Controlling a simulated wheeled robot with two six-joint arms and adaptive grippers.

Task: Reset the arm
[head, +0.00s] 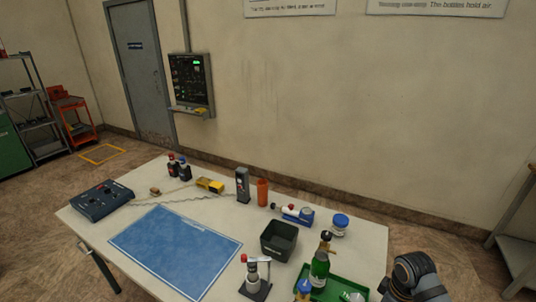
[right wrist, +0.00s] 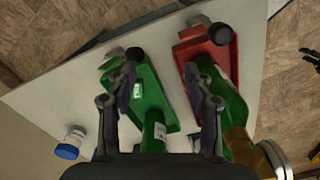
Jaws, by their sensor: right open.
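My right arm (head: 412,278) shows at the bottom right corner of the head view, beside the table's right edge. The fingers appear over the table, around a gap between a green tray (right wrist: 158,98) and a red tray (right wrist: 211,52). Whether they touch anything cannot be told. My left gripper is not in view.
A black bin (head: 279,240), blue mat (head: 175,250), blue-lidded jar (head: 340,224) and orange cylinder (head: 262,191) share the white table (head: 372,240). A panel (head: 191,80) hangs on the wall.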

